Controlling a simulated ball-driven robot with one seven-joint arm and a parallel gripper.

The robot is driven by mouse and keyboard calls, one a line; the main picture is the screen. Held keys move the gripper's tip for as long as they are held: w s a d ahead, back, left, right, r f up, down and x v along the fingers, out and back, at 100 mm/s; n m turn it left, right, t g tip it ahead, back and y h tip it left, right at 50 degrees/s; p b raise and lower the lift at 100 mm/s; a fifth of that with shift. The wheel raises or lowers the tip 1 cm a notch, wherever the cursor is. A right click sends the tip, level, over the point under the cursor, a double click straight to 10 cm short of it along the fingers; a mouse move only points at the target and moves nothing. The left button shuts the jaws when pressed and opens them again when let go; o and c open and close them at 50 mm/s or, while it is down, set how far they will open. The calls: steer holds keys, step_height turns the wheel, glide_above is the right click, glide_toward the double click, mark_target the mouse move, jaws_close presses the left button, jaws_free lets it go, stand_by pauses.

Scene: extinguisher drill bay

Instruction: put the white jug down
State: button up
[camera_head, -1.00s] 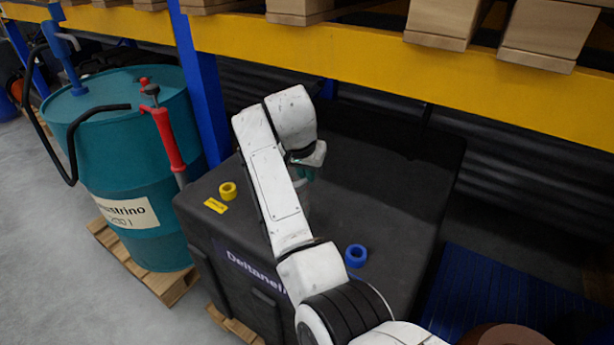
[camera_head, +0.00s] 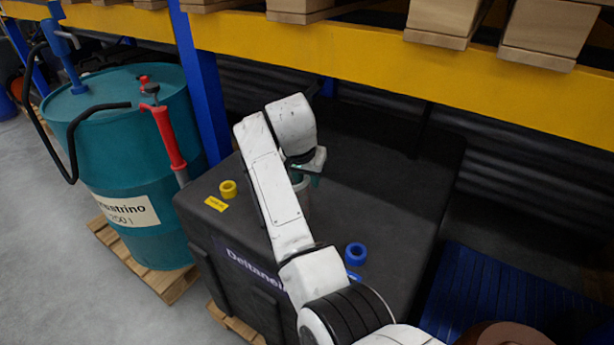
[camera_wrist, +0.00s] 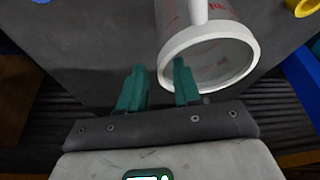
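The white jug (camera_wrist: 222,12) is clear-walled with red marks, a white handle and a white ring at its near end. It fills the upper middle of the wrist view. My gripper (camera_wrist: 158,72) has two teal fingers standing apart. The right finger overlaps the left side of the jug's ring. I cannot tell whether it touches the jug, or whether the jug's base meets the box top.
A yellow ring (camera_head: 228,190) with a yellow label lies left on the box top, and a blue ring (camera_head: 356,254) lies near the front right. A teal drum (camera_head: 130,165) with a red-handled pump stands left. A yellow rack beam (camera_head: 400,65) crosses above the back.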

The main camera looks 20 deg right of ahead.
steer(key=b+v, duration=0.1)
steer(key=v, duration=1.1)
